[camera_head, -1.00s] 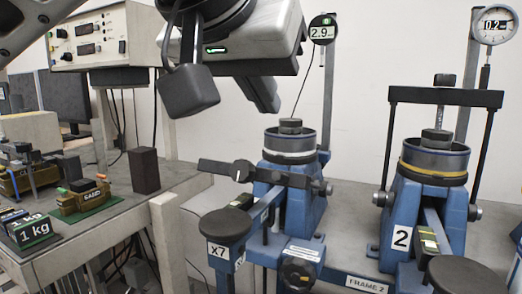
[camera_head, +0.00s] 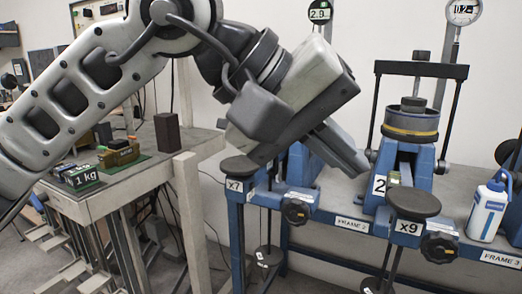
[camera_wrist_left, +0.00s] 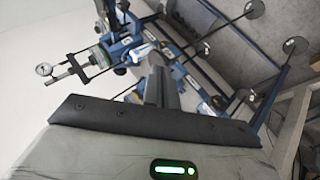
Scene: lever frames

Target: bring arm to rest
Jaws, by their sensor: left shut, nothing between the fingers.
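My left arm comes in from the left in the head view and reaches across to the middle. Its gripper (camera_head: 345,152) points down and right, in front of the first blue lever frame (camera_head: 300,165). The fingers are shut and empty, raised in the air. In the left wrist view the shut fingers (camera_wrist_left: 161,85) point up the picture, with the blue frames beyond them. My right gripper is in neither view.
The second blue frame (camera_head: 405,160) stands right of my gripper, with dark round pads marked x7 (camera_head: 240,167) and x9 (camera_head: 412,202) in front. A white bottle (camera_head: 487,208) stands at the right.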

